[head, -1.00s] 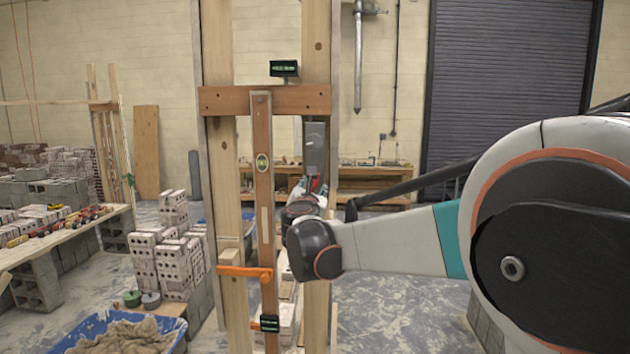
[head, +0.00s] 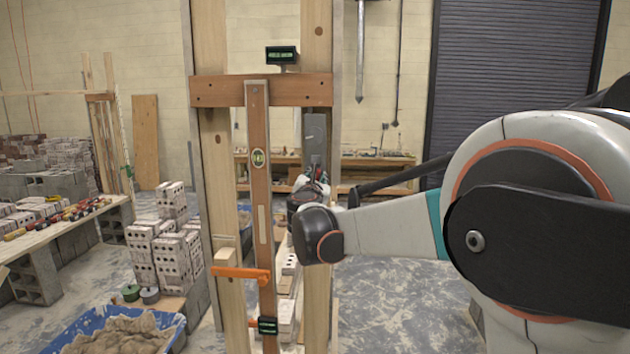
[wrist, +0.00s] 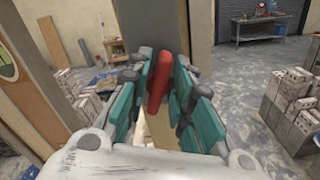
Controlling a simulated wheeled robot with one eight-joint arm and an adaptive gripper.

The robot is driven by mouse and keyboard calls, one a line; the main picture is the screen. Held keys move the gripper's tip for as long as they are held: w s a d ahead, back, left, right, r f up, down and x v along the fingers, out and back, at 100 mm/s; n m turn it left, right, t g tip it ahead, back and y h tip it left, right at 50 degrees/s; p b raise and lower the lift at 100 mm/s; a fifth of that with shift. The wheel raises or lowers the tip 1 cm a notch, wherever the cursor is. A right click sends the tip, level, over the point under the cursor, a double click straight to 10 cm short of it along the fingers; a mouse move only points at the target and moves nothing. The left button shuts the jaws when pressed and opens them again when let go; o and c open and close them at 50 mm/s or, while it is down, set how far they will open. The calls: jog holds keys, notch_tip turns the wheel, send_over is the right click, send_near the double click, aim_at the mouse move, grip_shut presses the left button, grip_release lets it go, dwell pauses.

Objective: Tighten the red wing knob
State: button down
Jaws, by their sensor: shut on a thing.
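The red wing knob (wrist: 159,78) stands upright between my fingers in the wrist view. My gripper (wrist: 158,95) is shut on it, with teal finger pads on both sides of the knob. In the head view my gripper (head: 312,187) is beside the right upright of the wooden frame, and my own wrist partly hides it. A grey plate (head: 315,135) is on that upright just above the gripper. The knob's base and thread are hidden.
A wooden crosspiece (head: 290,91) spans the uprights, with a vertical level (head: 258,185) in front. An orange clamp (head: 240,273) sits lower left. A blue mortar tub (head: 70,340) and stacked bricks (head: 172,250) stand left. Floor to the right is mostly clear.

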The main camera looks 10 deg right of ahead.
jog(key=shift+f+m, duration=0.1)
jog(key=shift+m, duration=0.3)
jog(key=m+b, duration=0.1)
jog(key=m, duration=0.1)
jog(key=m+b, duration=0.2)
jog(key=m, duration=0.1)
jog(key=shift+s+d+f+m, duration=0.1)
jog(key=shift+d+f+m, duration=0.05)
jog(key=shift+m, duration=0.15)
jog(key=m+b, duration=0.1)
jog(key=m, duration=0.2)
jog(key=shift+f+m, duration=0.1)
jog(key=shift+m, duration=0.2)
jog(key=shift+m+b, duration=0.7)
jog(key=shift+m, duration=1.1)
jog(key=shift+f, duration=0.1)
jog(key=c, duration=1.5)
grip_release()
jog(key=shift+s, duration=0.1)
